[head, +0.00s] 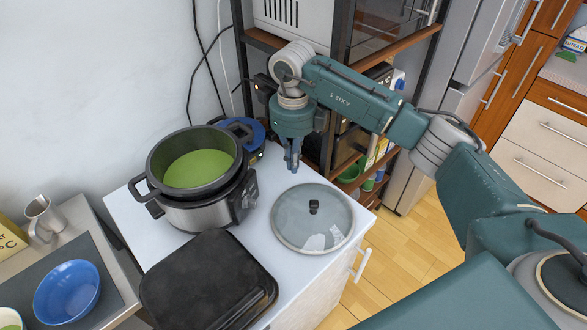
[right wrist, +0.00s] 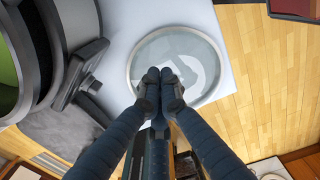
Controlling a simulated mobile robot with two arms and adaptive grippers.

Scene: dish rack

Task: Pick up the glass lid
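The round glass lid (head: 290,222) lies flat on the white cabinet top, with a small dark knob (head: 313,207) at its middle. In the right wrist view the lid (right wrist: 195,60) is beyond my fingertips, which cover part of it; I cannot make out the knob there. My right gripper (head: 292,166) points down above the back edge of the lid, apart from it. Its two fingertips (right wrist: 160,78) are together with nothing visible between them. My left gripper is not in view.
A pot (head: 205,205) with green contents stands left of the lid, on the cabinet (head: 130,222). A black pan (head: 208,285) lies at the cabinet's front. A blue bowl (head: 66,291) is at far left. A dark-framed shelf (head: 330,100) stands behind. Open floor lies to the right.

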